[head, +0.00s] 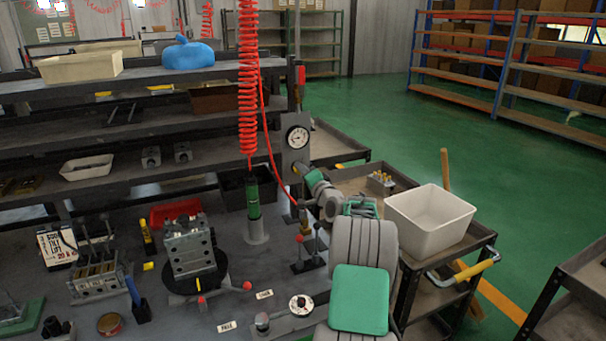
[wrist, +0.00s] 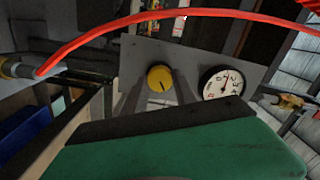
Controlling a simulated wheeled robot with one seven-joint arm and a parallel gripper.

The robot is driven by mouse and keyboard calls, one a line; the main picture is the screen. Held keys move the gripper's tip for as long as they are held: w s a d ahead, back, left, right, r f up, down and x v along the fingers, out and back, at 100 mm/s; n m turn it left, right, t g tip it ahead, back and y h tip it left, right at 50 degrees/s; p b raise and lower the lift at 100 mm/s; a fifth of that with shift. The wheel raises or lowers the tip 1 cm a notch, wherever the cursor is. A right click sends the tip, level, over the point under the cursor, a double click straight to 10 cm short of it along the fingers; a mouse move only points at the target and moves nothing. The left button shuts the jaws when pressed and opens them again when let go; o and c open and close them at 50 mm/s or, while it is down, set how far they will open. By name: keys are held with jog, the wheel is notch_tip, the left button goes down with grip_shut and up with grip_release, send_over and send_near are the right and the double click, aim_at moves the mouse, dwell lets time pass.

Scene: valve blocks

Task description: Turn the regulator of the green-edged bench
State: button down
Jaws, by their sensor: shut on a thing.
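The regulator is a grey panel (wrist: 198,58) with a round yellow knob (wrist: 158,77) and a white dial gauge (wrist: 222,83) beside it. The gauge also shows in the head view (head: 297,138), on an upright panel at the right end of the grey bench (head: 228,255). My gripper (wrist: 158,86) reaches up to the panel, with its two grey fingers on either side of the knob, shut on it. A dark pointer mark shows on the knob's face. In the head view my gripper (head: 301,172) is small at the panel, and the knob is mostly hidden. I cannot make out a green bench edge.
A valve block (head: 189,247) stands on the bench. A cart with a white bin (head: 430,215) stands to the right. Green floor beyond is open.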

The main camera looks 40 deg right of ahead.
jog(key=m, duration=0.6)
jog(key=shift+m, duration=0.3)
dwell(0.4)
jog(key=c, duration=1)
grip_release()
jog(key=shift+s, duration=0.1)
jog(key=v, duration=0.7)
jog(key=shift+s+f+b, duration=0.15)
jog(key=shift+s+b, duration=0.15)
jog(key=shift+b, duration=0.15)
jog(key=shift+a, duration=0.1)
